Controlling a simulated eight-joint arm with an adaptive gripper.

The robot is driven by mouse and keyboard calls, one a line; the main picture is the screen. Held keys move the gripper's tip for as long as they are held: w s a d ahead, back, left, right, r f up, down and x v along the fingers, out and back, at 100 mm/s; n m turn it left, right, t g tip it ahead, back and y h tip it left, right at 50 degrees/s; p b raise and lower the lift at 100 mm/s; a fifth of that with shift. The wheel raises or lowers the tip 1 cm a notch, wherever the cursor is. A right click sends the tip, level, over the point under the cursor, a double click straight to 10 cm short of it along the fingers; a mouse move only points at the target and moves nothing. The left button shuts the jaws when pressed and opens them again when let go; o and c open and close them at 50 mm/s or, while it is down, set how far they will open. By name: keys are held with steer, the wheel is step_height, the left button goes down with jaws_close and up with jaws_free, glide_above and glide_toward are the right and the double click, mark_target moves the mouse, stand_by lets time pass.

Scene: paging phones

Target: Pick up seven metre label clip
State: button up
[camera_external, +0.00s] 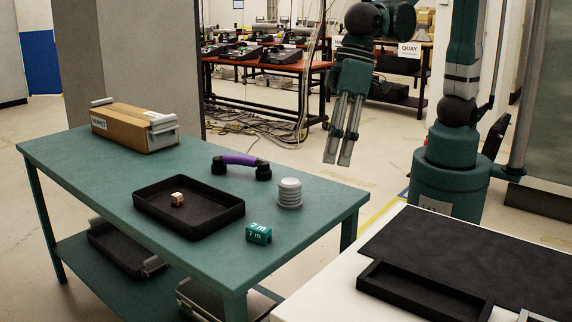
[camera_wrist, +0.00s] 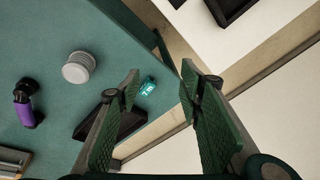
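The seven metre label clip is a small teal block (camera_external: 258,234) marked "7 m". It sits on the green table (camera_external: 110,205) near its front right corner. In the wrist view the clip (camera_wrist: 147,87) lies beyond and between my fingertips, closer to the left one. My gripper (camera_external: 340,160) hangs in the air beyond the table's right edge, fingers pointing down, apart from the clip. In the wrist view my gripper (camera_wrist: 160,80) has its fingers wide apart with nothing between them.
A black tray (camera_external: 225,215) with a small wooden cube (camera_external: 177,199) lies left of the clip. A grey ribbed cylinder (camera_external: 290,193) and a purple handset (camera_external: 240,160) stand behind it. A brown box (camera_external: 125,128) is far left. A white table (camera_external: 320,295) with black trays is at right.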

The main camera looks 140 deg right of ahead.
steer(key=w+d+f+m+g+p, duration=0.25)
steer(key=w+d+f+m, duration=0.2)
steer(key=w+d, duration=0.3)
steer(key=m+p, duration=0.2)
steer(key=p, duration=0.1)
glide_above(258, 227)
steer(key=shift+g+y, duration=0.25)
steer(key=shift+y, duration=0.05)
steer(key=f, duration=0.7)
steer(key=shift+s+a+f, duration=0.1)
steer(key=shift+s+a, duration=0.1)
steer(key=shift+a, duration=0.1)
steer(key=shift+w+d+f+m, duration=0.1)
steer(key=shift+d+f+m, duration=0.15)
steer(key=shift+f+m, duration=0.15)
steer(key=shift+f, duration=0.1)
steer(key=shift+f, duration=1.2)
steer(key=shift+f, duration=0.1)
steer(key=shift+f+b, duration=0.55)
steer(key=shift+f, duration=1.95)
